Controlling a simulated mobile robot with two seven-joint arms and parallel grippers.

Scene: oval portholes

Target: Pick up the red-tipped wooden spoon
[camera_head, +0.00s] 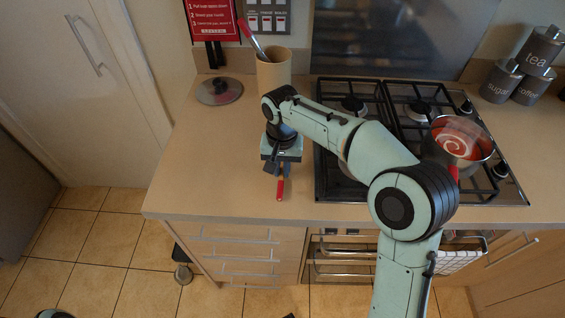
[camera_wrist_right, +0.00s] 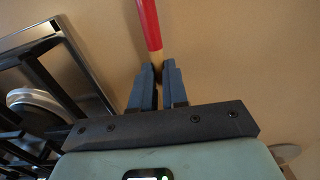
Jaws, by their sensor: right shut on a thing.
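The red-tipped wooden spoon (camera_head: 280,189) shows below my right gripper in the head view, its red end pointing toward the counter's front edge. My right gripper (camera_head: 281,170) points down over the counter left of the hob. In the wrist view the spoon's red handle (camera_wrist_right: 149,25) runs up from between the fingers, and my right gripper (camera_wrist_right: 157,75) is shut on its wooden part just below the red. The rest of the spoon is hidden by the gripper. My left gripper is in neither view.
A gas hob (camera_head: 335,190) lies right of the gripper, with a pot (camera_head: 485,148) on it. Grey canisters (camera_head: 500,82) stand at the back right. The counter's front left (camera_head: 205,185) is clear.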

